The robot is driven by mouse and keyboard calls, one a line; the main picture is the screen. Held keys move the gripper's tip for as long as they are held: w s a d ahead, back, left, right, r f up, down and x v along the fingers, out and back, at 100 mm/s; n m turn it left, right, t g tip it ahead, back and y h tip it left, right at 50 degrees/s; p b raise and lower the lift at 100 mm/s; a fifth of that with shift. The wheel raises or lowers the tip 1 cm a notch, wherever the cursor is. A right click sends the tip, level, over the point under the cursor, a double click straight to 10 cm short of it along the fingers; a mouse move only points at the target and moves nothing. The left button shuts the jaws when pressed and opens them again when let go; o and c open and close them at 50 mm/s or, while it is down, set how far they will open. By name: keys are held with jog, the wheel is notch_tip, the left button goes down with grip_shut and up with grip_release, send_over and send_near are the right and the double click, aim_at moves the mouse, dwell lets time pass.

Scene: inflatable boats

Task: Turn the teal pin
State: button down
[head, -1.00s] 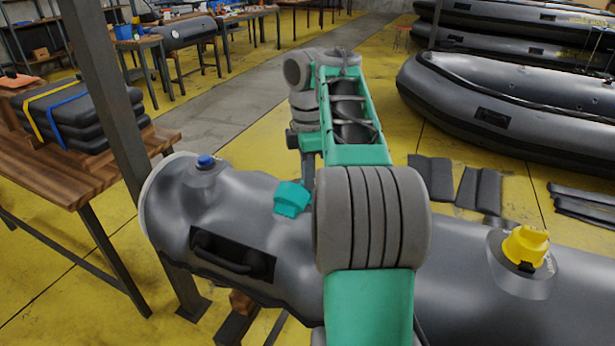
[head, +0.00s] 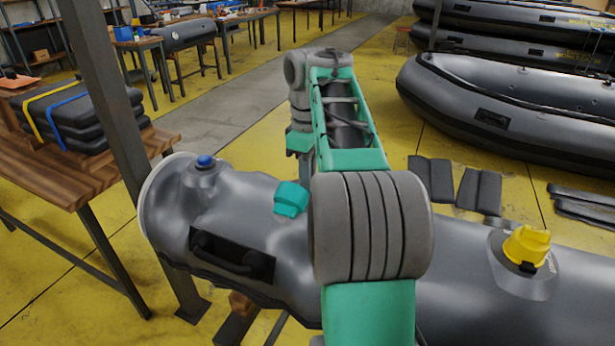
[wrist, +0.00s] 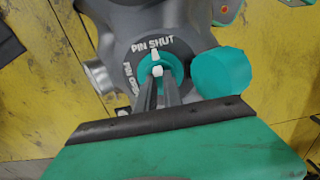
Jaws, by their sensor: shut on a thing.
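The teal pin (wrist: 157,61) sits in a round teal valve fitting on the grey tube in the wrist view. A white mark on it lines up with a white mark below the words "PIN SHUT". A second label, "PIN OPEN", is partly hidden at the left. My gripper (wrist: 158,80) is shut on the pin, its two dark fingers coming from below. A teal cap (wrist: 222,72) hangs just right of the fitting. It also shows in the head view (head: 291,198). In the head view my arm hides the pin and gripper.
The grey tube (head: 240,215) lies across the front with a blue-capped valve (head: 205,162), a black handle (head: 232,255) and a yellow cap (head: 527,246). A post (head: 105,90) and wooden bench (head: 70,180) stand left. Grey boats (head: 510,105) lie at right.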

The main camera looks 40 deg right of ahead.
dwell(0.4)
jog(key=c, duration=1.5)
grip_release()
notch_tip(320, 180, up, 8)
jog(key=p, duration=0.7)
jog(key=shift+f, duration=0.1)
jog(key=shift+s+a, duration=0.1)
